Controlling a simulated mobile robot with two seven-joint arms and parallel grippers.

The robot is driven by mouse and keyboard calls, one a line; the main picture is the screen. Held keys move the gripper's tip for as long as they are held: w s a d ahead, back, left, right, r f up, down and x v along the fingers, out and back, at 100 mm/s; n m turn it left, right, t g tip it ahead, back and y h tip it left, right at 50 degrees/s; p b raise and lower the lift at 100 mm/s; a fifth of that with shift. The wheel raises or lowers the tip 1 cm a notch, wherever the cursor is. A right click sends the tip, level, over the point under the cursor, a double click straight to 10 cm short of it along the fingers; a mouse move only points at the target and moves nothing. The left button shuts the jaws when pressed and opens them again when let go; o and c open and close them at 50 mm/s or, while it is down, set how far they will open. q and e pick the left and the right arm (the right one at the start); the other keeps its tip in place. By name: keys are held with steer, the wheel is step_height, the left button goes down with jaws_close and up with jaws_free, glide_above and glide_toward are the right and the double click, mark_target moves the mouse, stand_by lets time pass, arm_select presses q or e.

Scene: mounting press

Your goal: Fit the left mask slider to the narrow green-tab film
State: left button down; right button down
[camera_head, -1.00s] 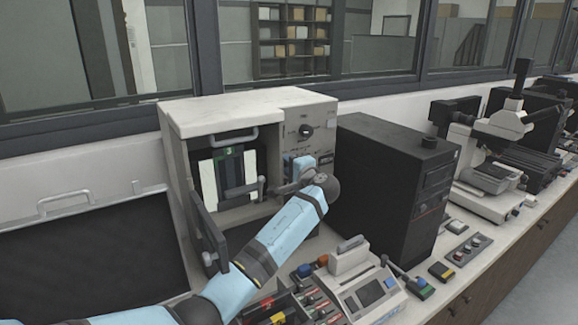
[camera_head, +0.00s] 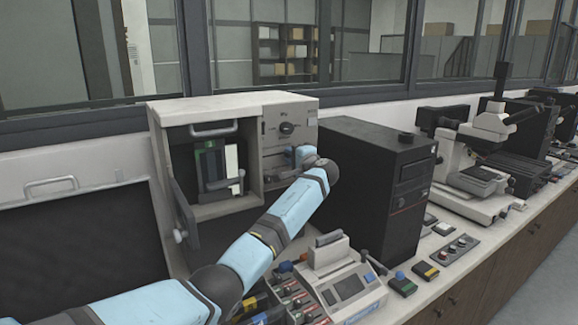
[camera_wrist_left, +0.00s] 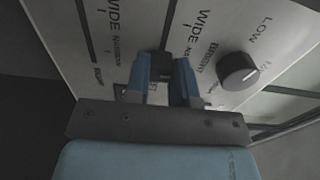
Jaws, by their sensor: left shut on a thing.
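The left mask slider (camera_wrist_left: 162,65) looks like a dark block on the press front panel. My left gripper (camera_wrist_left: 160,75) has its blue fingers on both sides of it and is shut on it. In the head view this gripper (camera_head: 302,156) is at the panel below the round knob, and its tips are largely hidden. The green-tab film (camera_head: 211,148) stands in the press opening, dark with green near its top. A white strip (camera_head: 231,158) shows to its right; none shows to its left. My right gripper is not in view.
A round knob (camera_wrist_left: 238,71) sits right of the slider, with WIDE labels on the panel. The press (camera_head: 230,108) has a small door hanging open at its left. A black computer tower (camera_head: 375,185) stands close to its right. Small control boxes crowd the bench front.

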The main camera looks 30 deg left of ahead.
arm_select(q)
steer(key=shift+w, duration=0.1)
steer(key=c, duration=1)
jaws_free()
steer(key=shift+o, duration=0.2)
steer(key=p+v, duration=0.4)
steer(key=v, duration=1)
steer(key=shift+r, duration=0.1)
